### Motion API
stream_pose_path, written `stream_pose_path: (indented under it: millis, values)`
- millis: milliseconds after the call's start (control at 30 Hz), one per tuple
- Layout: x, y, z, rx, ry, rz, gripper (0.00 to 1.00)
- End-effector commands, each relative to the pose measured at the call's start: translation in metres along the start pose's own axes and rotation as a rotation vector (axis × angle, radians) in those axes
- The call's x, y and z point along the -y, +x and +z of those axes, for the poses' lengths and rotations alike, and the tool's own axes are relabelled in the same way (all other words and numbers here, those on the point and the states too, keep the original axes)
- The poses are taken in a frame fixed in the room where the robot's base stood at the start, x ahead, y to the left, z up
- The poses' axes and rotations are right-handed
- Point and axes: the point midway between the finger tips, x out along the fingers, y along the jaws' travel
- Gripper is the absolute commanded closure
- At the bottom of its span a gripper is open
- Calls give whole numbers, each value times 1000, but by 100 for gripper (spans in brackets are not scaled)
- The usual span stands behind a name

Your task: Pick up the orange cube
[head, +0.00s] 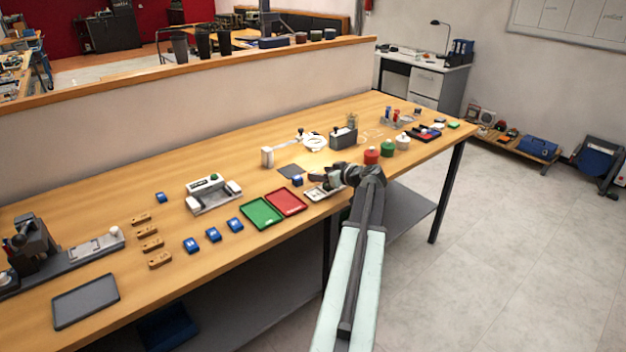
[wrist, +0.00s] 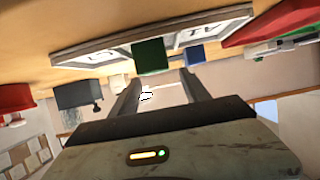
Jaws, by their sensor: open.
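I cannot make out an orange cube in either view. My gripper (head: 322,178) is over the front edge of the long bench, at a white tray. In the wrist view my gripper (wrist: 163,78) has its two fingers apart with nothing held between them. A dark green cube (wrist: 151,56) shows just beyond the fingertips, at the white tray (wrist: 95,48) with black markings. A blue cube (wrist: 195,56) is to its right, and it also shows in the head view (head: 297,181). The white tray is partly hidden by my gripper in the head view (head: 315,194).
Left of my gripper are a red tray (head: 286,202) and a green tray (head: 260,213). A grey box (head: 343,138) stands behind it. A red pot (head: 372,155) and a green pot (head: 388,149) stand to its right. Bare wood lies toward the bench's back left.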

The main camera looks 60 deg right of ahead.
Motion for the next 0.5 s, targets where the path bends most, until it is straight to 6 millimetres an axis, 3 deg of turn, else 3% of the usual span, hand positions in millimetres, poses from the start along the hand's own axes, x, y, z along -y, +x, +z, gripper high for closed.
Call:
stream_pose_path:
  millis: [100,200,400,500]
  values:
    - [0,26,6,0,-1,-3,45]
    - [0,39,4,0,0,-2,45]
    - [1,39,2,0,0,-1,45]
    - [1,39,2,0,0,-2,70]
